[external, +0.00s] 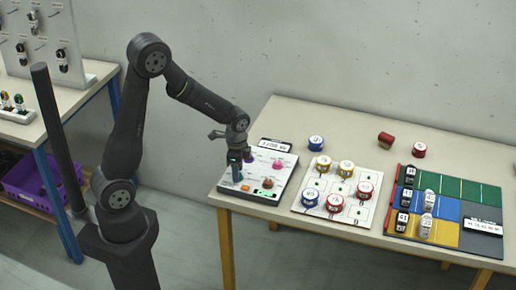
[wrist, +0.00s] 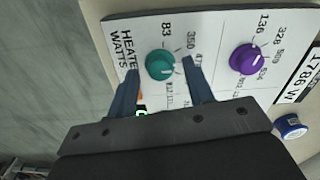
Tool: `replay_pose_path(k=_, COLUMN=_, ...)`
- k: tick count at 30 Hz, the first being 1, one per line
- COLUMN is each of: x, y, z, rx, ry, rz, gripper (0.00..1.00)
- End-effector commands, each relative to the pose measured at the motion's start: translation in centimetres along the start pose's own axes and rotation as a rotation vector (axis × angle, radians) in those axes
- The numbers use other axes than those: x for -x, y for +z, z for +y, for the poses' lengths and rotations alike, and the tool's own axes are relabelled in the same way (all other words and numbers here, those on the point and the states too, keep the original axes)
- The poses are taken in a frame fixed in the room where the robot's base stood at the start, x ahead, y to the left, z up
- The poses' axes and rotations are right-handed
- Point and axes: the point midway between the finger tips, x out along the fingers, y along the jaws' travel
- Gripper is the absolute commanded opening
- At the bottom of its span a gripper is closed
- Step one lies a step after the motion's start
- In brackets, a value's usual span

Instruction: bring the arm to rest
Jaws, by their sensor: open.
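My gripper (external: 239,168) is over the left part of a white control panel on the table. In the wrist view its two blue fingers (wrist: 160,88) are spread apart, with a teal knob (wrist: 160,65) between and just beyond their tips. I cannot tell whether the fingers touch the knob. A purple knob (wrist: 246,59) stands to its right on the panel (wrist: 205,40). The panel also carries a pink knob (external: 278,164), a brown knob (external: 267,183) and a display (external: 275,145) at its back edge. Part of the panel is hidden by my gripper.
A white board (external: 310,220) with red, blue and yellow round pieces lies right of the panel. A coloured board (external: 478,190) with upright pieces is further right. Loose round pieces, one blue (external: 316,142), lie behind. A second table (external: 20,128) stands left, above a purple crate (external: 35,180).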

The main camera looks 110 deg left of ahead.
Motion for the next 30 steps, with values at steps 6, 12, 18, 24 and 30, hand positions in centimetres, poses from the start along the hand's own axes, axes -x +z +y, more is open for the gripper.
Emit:
replay_pose_path(k=6, x=-0.1, y=0.0, z=0.0, rx=0.003, ry=0.0, rz=0.0, gripper=0.48)
replay_pose_path(k=12, x=0.1, y=0.0, z=0.0, rx=0.002, ry=-0.001, rz=0.001, gripper=0.48)
replay_pose_path(k=18, x=2.0, y=-0.1, z=-0.1, rx=0.0, ry=-0.003, rz=0.004, gripper=0.48)
replay_pose_path(k=24, x=5.9, y=-0.1, z=-0.1, rx=0.0, ry=-0.005, rz=0.005, gripper=0.48)
replay_pose_path(k=30, x=9.9, y=-0.1, z=-0.1, rx=0.0, ry=-0.004, rz=0.005, gripper=0.48)
